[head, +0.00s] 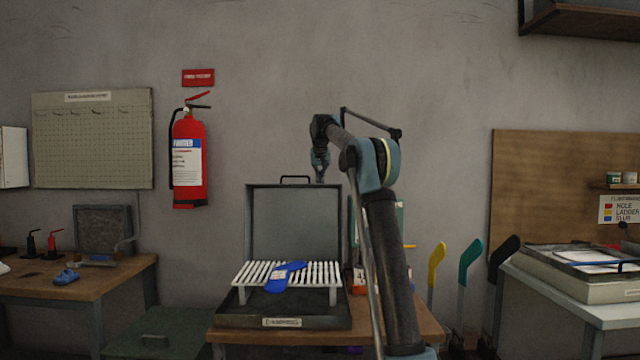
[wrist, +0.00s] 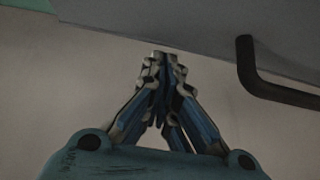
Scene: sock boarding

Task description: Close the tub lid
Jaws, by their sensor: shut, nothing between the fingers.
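The tub (head: 225,322) is a dark tray-like box on the middle table, with a label on its front. Its lid (head: 292,220) stands open and upright at the back, with a dark handle (head: 295,178) on its top edge. My gripper (head: 320,180) is shut and empty, above and near the lid's top right corner in the head view. In the wrist view my gripper (wrist: 162,60) has its fingertips together close to the lid's edge (wrist: 200,22). The handle (wrist: 270,85) shows at the right there. I cannot tell whether the fingers touch the lid.
A white slatted rack (head: 250,273) stands in the tub with a blue sock-shaped board (head: 284,276) on it. A red fire extinguisher (head: 188,160) hangs on the wall at left. Yellow, green and black sock-shaped boards (head: 470,262) stand right of the table (head: 215,336).

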